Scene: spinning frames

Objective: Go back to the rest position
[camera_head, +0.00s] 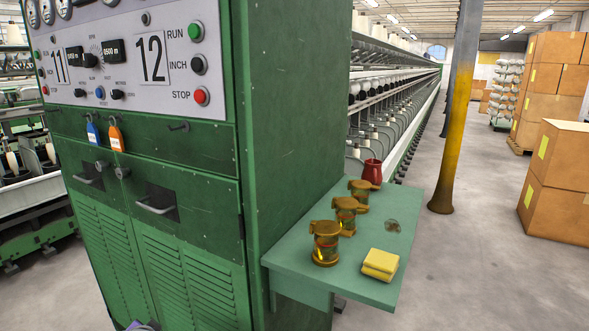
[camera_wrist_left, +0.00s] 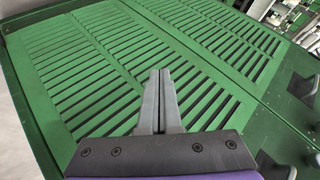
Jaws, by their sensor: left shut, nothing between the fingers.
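My left gripper (camera_wrist_left: 160,82) shows in the left wrist view with its two grey fingers together and nothing between them. It is in front of the louvred lower doors (camera_wrist_left: 95,75) of the green machine cabinet (camera_head: 170,230). In the head view only a small purple and grey bit of my arm shows at the bottom edge, below the louvred doors, and the fingers are hidden there. My right gripper is in neither view.
A green side shelf (camera_head: 290,262) juts from the cabinet, holding brass-topped jars (camera_head: 325,243), a yellow block (camera_head: 380,263) and a red cup (camera_head: 371,172). A yellow-grey pillar (camera_head: 455,130) and cardboard boxes (camera_head: 555,205) stand right. Open floor (camera_head: 470,270) lies between.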

